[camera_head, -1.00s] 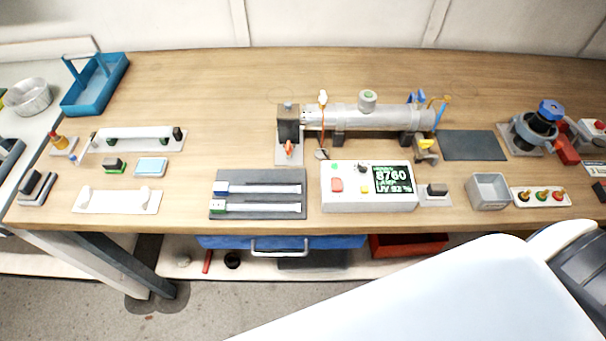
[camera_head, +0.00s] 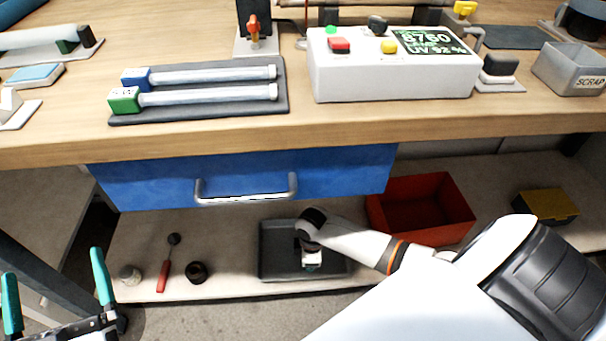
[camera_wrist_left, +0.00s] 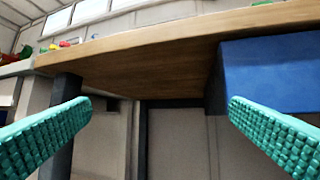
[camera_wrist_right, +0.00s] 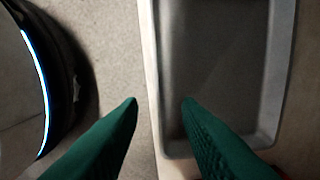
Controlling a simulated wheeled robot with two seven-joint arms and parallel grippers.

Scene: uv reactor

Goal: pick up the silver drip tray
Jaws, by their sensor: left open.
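The drip tray (camera_head: 276,254) is a shallow rectangular grey tray on the lower shelf under the bench, left of the red bin. It looks dark in the head view, with a lighter grey rim in the right wrist view (camera_wrist_right: 225,60). My right gripper (camera_wrist_right: 160,100) is over the tray's rim. Its fingers are apart, one outside the near rim and one over the inside of the tray. In the head view my right arm partly hides the tray. My left gripper (camera_head: 54,265) is open and empty at the lower left, away from the tray; its fingers also show in the left wrist view (camera_wrist_left: 160,108).
A blue drawer (camera_head: 245,175) with a metal handle hangs above the tray. A red bin (camera_head: 420,205) and a yellow-lidded box (camera_head: 546,206) stand to the right. A red-handled tool (camera_head: 163,276) and small round items lie to the left. The bench edge (camera_head: 300,143) overhangs the shelf.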

